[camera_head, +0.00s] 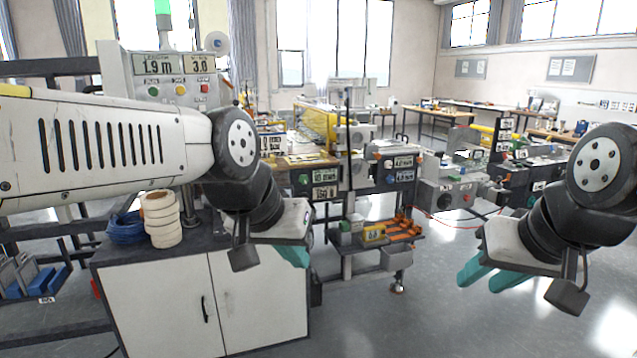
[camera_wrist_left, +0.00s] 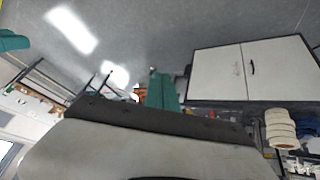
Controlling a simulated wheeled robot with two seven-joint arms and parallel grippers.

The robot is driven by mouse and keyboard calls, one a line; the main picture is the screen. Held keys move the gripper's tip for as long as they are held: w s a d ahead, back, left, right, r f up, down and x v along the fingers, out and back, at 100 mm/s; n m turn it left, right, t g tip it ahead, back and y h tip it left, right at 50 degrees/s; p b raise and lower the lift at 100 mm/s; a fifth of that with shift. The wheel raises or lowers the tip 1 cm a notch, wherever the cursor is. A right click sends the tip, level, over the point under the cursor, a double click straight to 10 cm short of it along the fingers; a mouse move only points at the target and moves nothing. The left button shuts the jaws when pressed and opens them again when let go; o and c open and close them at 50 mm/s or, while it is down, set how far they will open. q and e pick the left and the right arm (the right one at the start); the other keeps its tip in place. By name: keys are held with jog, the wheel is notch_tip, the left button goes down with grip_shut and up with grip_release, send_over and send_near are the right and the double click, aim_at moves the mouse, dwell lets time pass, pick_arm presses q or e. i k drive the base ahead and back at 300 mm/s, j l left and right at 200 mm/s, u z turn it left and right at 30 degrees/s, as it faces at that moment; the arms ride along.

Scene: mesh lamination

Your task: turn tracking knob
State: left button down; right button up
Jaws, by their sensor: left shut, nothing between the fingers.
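The lamination machine (camera_head: 350,165) stands beyond my grippers, with displays and small coloured knobs on its panels. A green knob (camera_head: 303,179) is on its left panel, and another green knob (camera_head: 445,188) is on a grey box to the right. I cannot tell which one is the tracking knob. My left gripper (camera_head: 294,256) is shut and empty, in front of the machine's left part and apart from it. Its teal finger shows in the left wrist view (camera_wrist_left: 160,90). My right gripper (camera_head: 482,277) is open and empty over the floor at the right, apart from everything.
A white cabinet (camera_head: 160,305) with a dark top stands below my left arm, bearing a stack of cream rolls (camera_head: 161,220) and a blue coil (camera_head: 126,228). A low shelf (camera_head: 392,245) holds orange parts. Open floor (camera_head: 420,320) lies between the cabinet and my right gripper.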

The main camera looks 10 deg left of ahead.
aim_at(304, 179)
jog(key=i+l, duration=0.2)
jog(key=i, duration=0.25)
jog(key=i+l, duration=0.15)
jog(key=i, duration=0.35)
jog(key=i+l, duration=0.2)
jog(key=i, duration=0.25)
